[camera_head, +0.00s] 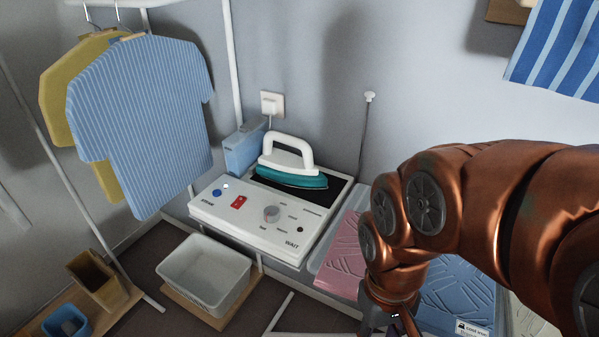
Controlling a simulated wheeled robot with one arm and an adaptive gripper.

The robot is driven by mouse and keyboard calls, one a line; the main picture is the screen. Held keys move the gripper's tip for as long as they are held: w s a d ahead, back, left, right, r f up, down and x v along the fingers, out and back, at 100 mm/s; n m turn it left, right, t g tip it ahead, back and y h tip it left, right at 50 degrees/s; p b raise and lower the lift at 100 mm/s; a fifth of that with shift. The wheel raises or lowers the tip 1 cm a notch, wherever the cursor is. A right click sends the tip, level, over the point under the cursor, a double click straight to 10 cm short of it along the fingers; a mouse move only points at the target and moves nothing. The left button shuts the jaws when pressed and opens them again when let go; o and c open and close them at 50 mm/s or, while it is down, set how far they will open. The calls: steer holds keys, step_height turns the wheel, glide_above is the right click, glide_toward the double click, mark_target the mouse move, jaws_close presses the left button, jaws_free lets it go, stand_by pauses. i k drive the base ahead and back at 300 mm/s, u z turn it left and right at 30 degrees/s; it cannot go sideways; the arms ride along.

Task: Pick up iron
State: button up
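The iron (289,165) has a white handle and a teal body. It sits upright on the dark pad at the back of a white control station (262,222) with a dial and buttons. My gripper (392,327) is at the bottom edge of the view, right of and nearer than the iron, and apart from it. Only part of the gripper shows, and its fingertips are cut off by the frame edge.
A light blue container (243,149) stands just behind the iron's left. A thin upright rod (364,135) rises at the station's right. Pink cloth (341,255) and blue cloth (455,292) lie near my arm. A white basket (205,274) and hanging shirts (145,115) are left.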

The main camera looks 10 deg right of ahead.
mark_target(278, 166)
steer(key=u, duration=0.05)
steer(key=k, duration=1.15)
steer(key=u, duration=0.9)
steer(key=i, duration=0.85)
steer(key=u, duration=0.8)
steer(key=i, duration=1)
steer(key=z, duration=1)
steer(key=i, duration=0.8)
steer(key=z, duration=0.9)
